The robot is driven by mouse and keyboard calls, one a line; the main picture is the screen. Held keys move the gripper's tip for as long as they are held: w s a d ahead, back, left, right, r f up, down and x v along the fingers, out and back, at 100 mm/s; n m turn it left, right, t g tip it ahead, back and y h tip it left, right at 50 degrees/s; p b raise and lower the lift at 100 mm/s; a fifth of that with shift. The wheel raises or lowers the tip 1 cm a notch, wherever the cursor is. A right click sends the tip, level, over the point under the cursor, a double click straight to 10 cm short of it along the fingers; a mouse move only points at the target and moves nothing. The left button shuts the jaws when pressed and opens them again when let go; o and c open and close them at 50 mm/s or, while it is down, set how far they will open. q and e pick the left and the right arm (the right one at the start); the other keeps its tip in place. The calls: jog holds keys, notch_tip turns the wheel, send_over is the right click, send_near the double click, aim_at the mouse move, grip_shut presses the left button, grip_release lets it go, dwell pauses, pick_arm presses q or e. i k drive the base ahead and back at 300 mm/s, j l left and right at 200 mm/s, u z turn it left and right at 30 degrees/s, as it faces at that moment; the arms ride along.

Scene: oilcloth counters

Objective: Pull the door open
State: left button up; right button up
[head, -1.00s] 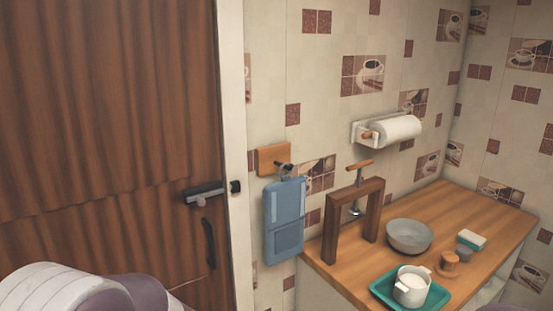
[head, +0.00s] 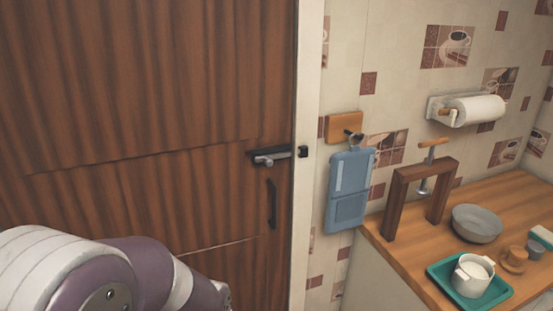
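The brown wooden door (head: 140,110) fills the left of the head view and looks shut in its pale frame (head: 305,120). A dark latch with a grey lever (head: 270,157) sits near its right edge, with a black catch (head: 303,151) on the frame beside it. A black vertical pull handle (head: 272,204) is on the door below the latch. Part of my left arm comes in at the lower left, in front of the door's lower part. Its gripper is outside the view, and my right gripper does not show.
A wooden counter (head: 400,248) at the right holds a wooden press (head: 397,205), a grey bowl (head: 477,223) and a teal tray (head: 491,299) with a white pot (head: 473,275). A paper roll (head: 475,110) is on the wall.

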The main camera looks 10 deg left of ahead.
aim_at(152, 119)
jog(key=u, duration=1.35)
